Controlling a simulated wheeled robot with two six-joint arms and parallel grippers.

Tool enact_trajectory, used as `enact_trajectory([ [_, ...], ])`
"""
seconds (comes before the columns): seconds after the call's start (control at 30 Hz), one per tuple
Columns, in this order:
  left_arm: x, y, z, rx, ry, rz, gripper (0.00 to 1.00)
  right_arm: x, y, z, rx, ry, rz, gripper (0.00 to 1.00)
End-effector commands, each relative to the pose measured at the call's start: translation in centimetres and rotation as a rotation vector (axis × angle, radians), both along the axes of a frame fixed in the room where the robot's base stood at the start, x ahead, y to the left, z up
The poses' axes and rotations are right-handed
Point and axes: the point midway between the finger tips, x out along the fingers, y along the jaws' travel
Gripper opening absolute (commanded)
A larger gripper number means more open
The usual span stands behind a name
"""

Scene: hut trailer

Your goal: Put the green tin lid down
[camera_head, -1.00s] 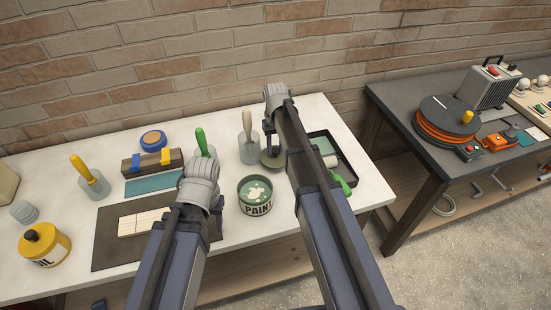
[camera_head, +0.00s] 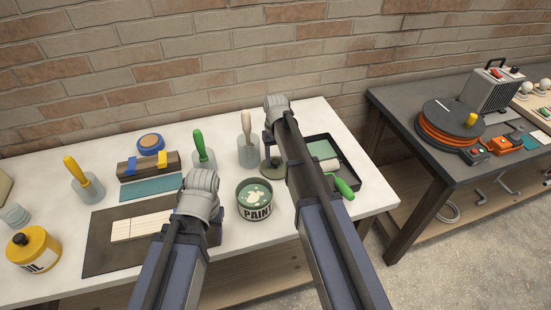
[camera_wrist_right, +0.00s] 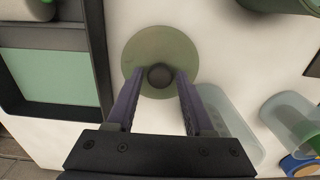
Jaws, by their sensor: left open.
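The green tin lid (camera_head: 268,168) is a round disc with a dark knob, lying on the white table just behind the paint tin (camera_head: 255,208). My right gripper (camera_head: 268,146) is over it; the arm covers part of the lid. The paint tin is uncovered, with pale green paint inside. My left gripper (camera_head: 212,232) is open above the dark mat; its fingers are mostly hidden.
A black paint tray (camera_head: 350,170) with a roller stands right of the lid. Jars with a white-handled (camera_head: 248,150) and a green-handled brush (camera_head: 203,158) stand behind and left. A wood strip (camera_head: 140,226) lies on the mat (camera_head: 105,255). An oil can (camera_head: 35,250) stands far left.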

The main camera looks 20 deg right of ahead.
Motion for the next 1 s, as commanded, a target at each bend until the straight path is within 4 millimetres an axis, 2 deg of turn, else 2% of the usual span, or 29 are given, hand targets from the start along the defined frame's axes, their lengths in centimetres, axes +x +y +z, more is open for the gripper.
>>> enact_trajectory([
  [0.03,0.0,0.0,0.0,0.000,0.000,0.000,0.50,0.0,0.0,0.0,0.000,0.000,0.000,0.59],
  [0.1,0.0,0.0,0.0,0.000,0.000,0.000,0.50,0.0,0.0,0.0,0.000,0.000,0.000,0.67],
  [0.13,0.0,0.0,0.0,0.000,0.000,0.000,0.50,0.0,0.0,0.0,0.000,0.000,0.000,0.68],
  [0.57,0.0,0.0,0.8,0.000,0.000,0.000,0.50,0.0,0.0,0.8,0.000,0.000,0.000,0.68],
  [0.77,0.0,0.0,2.7,0.000,0.000,0.000,0.50,0.0,0.0,2.7,0.000,0.000,0.000,0.68],
  [1.0,0.0,0.0,6.3,0.000,0.000,-0.001,0.50,0.0,0.0,6.3,0.000,0.000,0.000,0.68],
])
